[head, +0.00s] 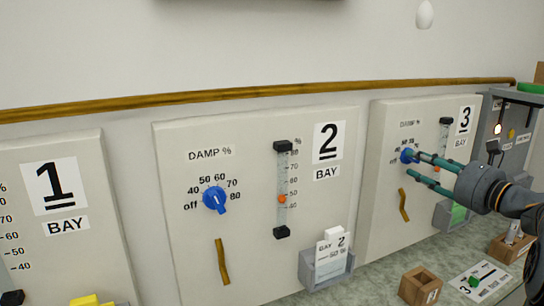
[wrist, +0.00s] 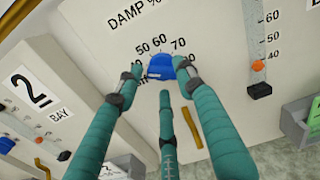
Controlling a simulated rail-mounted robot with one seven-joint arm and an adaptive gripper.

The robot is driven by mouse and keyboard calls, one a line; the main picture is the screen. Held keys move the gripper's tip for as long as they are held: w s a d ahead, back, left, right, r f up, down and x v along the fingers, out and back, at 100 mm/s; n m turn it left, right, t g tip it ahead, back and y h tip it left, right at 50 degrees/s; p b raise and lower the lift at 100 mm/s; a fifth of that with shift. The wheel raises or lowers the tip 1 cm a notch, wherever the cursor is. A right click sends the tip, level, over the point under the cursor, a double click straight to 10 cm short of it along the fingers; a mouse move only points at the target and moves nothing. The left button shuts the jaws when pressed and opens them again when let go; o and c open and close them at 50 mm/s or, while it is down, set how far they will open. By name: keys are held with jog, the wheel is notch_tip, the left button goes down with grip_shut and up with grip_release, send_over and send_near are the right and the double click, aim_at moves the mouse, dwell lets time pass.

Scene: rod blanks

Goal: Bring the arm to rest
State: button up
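My gripper (head: 413,164) has teal fingers and reaches from the right toward the bay 3 panel (head: 385,225). Its fingertips are spread near the blue damp knob (head: 406,156) of bay 3. In the wrist view, the gripper (wrist: 160,78) has one finger on each side of the blue knob (wrist: 160,67) and a third below it. The fingers look open; whether any fingertip touches the knob I cannot tell. The knob's pointer is partly hidden by the fingers. My dark wrist and forearm show at the right edge of the head view.
Bay 2 panel (head: 180,260) has a blue knob (head: 214,199), a slider gauge (head: 282,190) and a card holder (head: 328,270). Bay 1 panel (head: 90,265) is at left. A wooden block (head: 420,287) and a card (head: 480,283) lie on the bench below my arm. Open air lies before the panels.

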jog(key=shift+r+m+p, duration=0.1)
jog(key=shift+m+p, duration=1.85)
jog(key=shift+m, duration=0.05)
jog(key=shift+s+d, duration=0.1)
